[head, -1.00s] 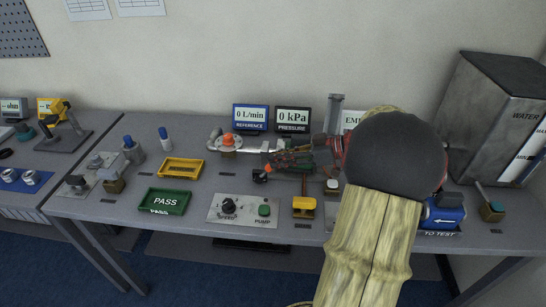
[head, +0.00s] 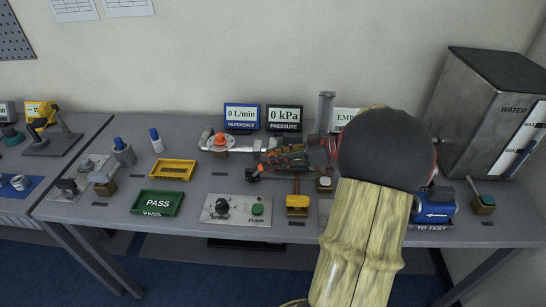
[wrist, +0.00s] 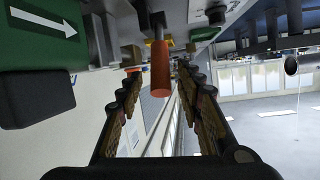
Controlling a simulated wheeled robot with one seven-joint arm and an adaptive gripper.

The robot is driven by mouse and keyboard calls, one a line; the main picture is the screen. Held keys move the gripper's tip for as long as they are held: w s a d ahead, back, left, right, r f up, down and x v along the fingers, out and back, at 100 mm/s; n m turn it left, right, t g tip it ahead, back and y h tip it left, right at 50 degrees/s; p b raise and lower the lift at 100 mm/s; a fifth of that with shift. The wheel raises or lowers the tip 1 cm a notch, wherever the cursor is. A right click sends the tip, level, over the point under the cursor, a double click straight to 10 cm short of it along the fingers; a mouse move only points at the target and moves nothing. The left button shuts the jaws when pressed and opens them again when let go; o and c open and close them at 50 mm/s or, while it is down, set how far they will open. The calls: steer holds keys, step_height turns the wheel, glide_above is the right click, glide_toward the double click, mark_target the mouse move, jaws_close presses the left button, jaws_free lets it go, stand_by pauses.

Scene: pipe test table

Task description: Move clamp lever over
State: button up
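In the wrist view, an orange-red lever handle (wrist: 160,68), which looks like the clamp lever, stands between the two fingers of my gripper (wrist: 159,80). The fingers are spread, with visible gaps on both sides of the handle. In the head view my gripper (head: 280,158) is over the pipework at mid-table, right of the orange knob on the round flange (head: 218,141). My gripper and arm cover much of the pipe there, so the clamp itself is hard to make out.
A blue valve unit (head: 436,208) and a metal water tank (head: 485,110) stand at the right. The pump panel (head: 237,210), green PASS tray (head: 157,203) and yellow tray (head: 172,170) are in front and left. Reference (head: 242,117) and pressure (head: 284,118) displays stand behind the pipe.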

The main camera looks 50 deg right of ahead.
steer(key=v, duration=1.2)
steer(key=shift+w, duration=0.1)
stand_by(0.4)
steer(key=w+a+r+m+g+p, duration=0.15)
steer(key=a+g, duration=0.25)
steer(key=a, duration=0.7)
steer(key=w+a+r+g+p, duration=0.1)
steer(key=w+a+g, duration=0.25)
steer(key=a, duration=0.65)
steer(key=s+a+r+m+h+p, duration=0.1)
steer(key=s+a+r+h+p, duration=0.1)
steer(key=a, duration=0.6)
steer(key=s+a+r+m+t+h+p, duration=0.1)
steer(key=s+a+r+m+h+p, duration=0.1)
steer(key=s+a+h, duration=0.3)
steer(key=shift+s+a+r+p, duration=0.35)
steer(key=shift+a+r, duration=0.25)
steer(key=shift+a, duration=0.85)
